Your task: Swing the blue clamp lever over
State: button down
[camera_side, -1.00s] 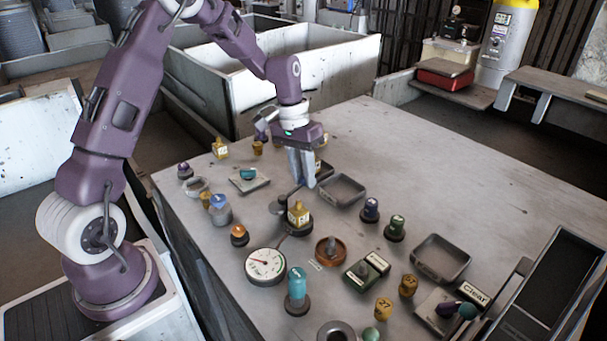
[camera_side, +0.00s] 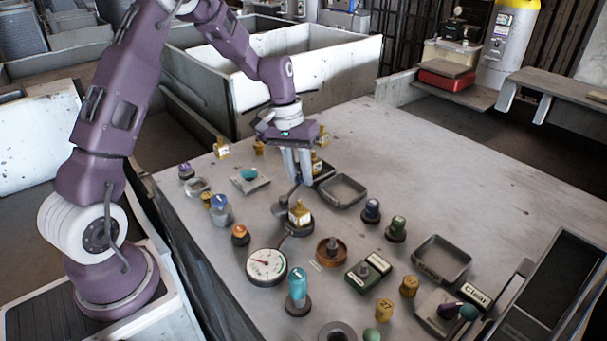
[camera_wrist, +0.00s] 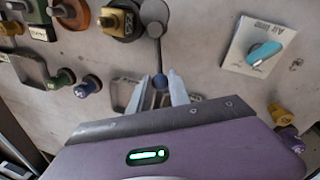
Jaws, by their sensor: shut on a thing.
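The clamp lever is a thin dark arm (camera_wrist: 157,55) with a blue ball knob (camera_wrist: 160,80) at its end. In the wrist view it runs from a grey round hub (camera_wrist: 154,12) down to my gripper (camera_wrist: 159,77). My gripper's two pale fingers are on either side of the knob, shut on it. In the side view my gripper (camera_side: 304,170) is low over the table and the dark lever arm (camera_side: 286,196) shows below it. The knob is hidden there by the fingers. A gold block (camera_side: 299,213) on a dark round base stands near the lever.
A plate with a teal handle (camera_side: 249,178), marked "Air line" in the wrist view (camera_wrist: 265,52), lies to one side. An empty dark tray (camera_side: 342,191) is just right of my gripper. A dial gauge (camera_side: 266,267) and several knobs stand nearer. The table's far right is clear.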

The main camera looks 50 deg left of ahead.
jog(key=a+n, duration=0.1)
jog(key=n, duration=0.1)
jog(key=s+a+n, duration=0.1)
jog(key=shift+n+t, duration=0.3)
jog(key=shift+n, duration=0.1)
jog(key=n, duration=0.1)
jog(key=s+a+n+y, duration=0.1)
jog(key=n, duration=0.1)
jog(key=shift+s+a+n+t, duration=0.15)
jog(key=shift+s+n+t, duration=0.15)
jog(key=s+n, duration=0.1)
jog(key=n, duration=0.1)
jog(key=s+a+n, duration=0.1)
jog(key=n, duration=0.1)
jog(key=shift+s+y, duration=0.1)
jog(key=shift+y, duration=0.2)
jog(key=shift+s+n, duration=0.6)
jog(key=shift+n, duration=0.5)
jog(key=shift+s, duration=0.1)
jog(key=c, duration=1.2)
grip_release()
jog(key=shift+r, duration=0.15)
